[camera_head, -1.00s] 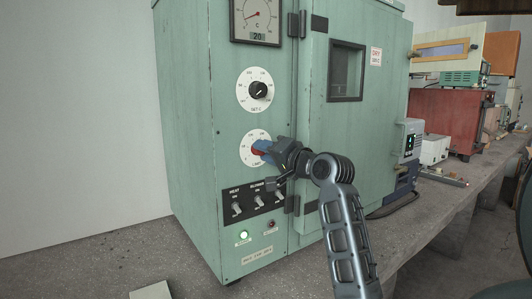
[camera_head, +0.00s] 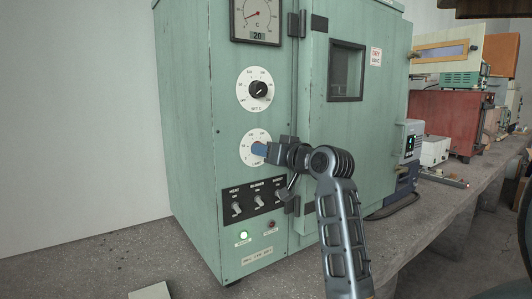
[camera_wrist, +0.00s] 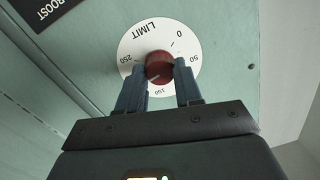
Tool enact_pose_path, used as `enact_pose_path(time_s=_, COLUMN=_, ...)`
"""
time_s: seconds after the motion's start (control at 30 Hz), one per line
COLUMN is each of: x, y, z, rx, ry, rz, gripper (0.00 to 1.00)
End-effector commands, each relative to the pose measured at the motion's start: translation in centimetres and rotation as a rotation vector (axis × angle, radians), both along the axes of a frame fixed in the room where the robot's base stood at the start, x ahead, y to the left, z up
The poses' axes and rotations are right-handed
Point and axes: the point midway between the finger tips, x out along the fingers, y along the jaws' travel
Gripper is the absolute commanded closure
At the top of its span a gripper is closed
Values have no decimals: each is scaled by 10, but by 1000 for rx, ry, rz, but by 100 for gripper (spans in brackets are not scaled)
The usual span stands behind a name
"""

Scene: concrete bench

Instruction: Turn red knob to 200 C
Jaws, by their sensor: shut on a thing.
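The red knob (camera_wrist: 159,65) sits at the centre of a round white dial marked LIMIT (camera_wrist: 185,50), upside down in the wrist view. My gripper (camera_wrist: 160,80) has its blue fingers on either side of the knob and is shut on it. A pale mark on the knob points down and left, near the 150 side of the dial. The left finger covers part of the scale between 150 and 250. In the head view the LIMIT dial (camera_head: 250,136) is on the green oven's front, and my gripper (camera_head: 260,149) hides the knob there.
A black SET knob (camera_head: 259,89) on a white dial is above, below a temperature gauge (camera_head: 257,16). A black panel of toggle switches (camera_head: 252,202) is close below my gripper. The oven door (camera_head: 350,140) is to the right.

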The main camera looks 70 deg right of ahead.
Motion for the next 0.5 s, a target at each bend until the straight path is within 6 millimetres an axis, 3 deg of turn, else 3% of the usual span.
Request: enact_pose_path(time_s=0.5, x=0, y=0, z=-1, rx=-82, ry=52, rz=0, gripper=96)
